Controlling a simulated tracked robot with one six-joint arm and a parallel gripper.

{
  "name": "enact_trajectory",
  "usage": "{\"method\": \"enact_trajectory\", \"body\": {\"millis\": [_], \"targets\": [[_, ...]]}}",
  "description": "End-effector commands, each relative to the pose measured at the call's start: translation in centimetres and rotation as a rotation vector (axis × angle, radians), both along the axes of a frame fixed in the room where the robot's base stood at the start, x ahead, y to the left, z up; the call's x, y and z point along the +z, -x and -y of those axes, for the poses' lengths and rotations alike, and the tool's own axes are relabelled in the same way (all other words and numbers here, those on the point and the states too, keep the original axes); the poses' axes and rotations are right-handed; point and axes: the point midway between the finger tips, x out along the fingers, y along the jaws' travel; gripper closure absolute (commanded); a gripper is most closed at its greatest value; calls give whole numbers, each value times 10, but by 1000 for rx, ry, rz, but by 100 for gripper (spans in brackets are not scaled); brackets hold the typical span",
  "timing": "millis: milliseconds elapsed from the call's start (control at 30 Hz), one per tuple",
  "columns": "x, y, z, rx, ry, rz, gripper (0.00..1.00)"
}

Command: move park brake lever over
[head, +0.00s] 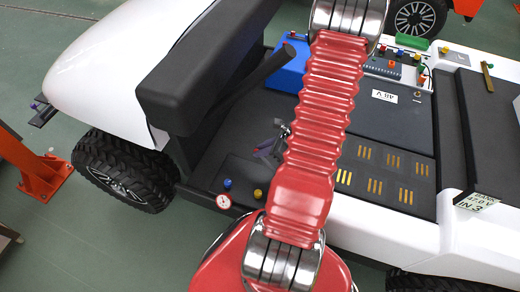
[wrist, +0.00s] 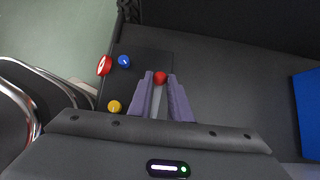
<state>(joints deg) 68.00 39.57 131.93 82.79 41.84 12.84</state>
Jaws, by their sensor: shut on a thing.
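The park brake lever shows in the wrist view as a red knob (wrist: 160,77) on a grey stem, on the dark panel. My gripper (wrist: 161,84) has its purple fingers closed on either side of this lever, with the knob at the fingertips. In the head view my gripper (head: 273,146) is low over the cart's floor, beside the small control panel (head: 243,178). My red arm sleeve covers part of that area, and I cannot make out the lever there.
A blue knob (head: 227,184), a yellow knob (head: 257,193) and a round red-and-white dial (head: 223,201) sit close to my gripper. A black seat back (head: 205,65) and a thick dark bar (head: 262,74) stand behind. A blue box (head: 289,68) lies farther back.

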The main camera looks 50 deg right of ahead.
Motion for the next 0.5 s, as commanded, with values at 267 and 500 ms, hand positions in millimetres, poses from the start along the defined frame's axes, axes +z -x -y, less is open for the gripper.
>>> {"method": "enact_trajectory", "body": {"millis": [267,500], "targets": [[2,-1,3,-3,3,3,95],[7,5,6,-3,5,5,95]]}}
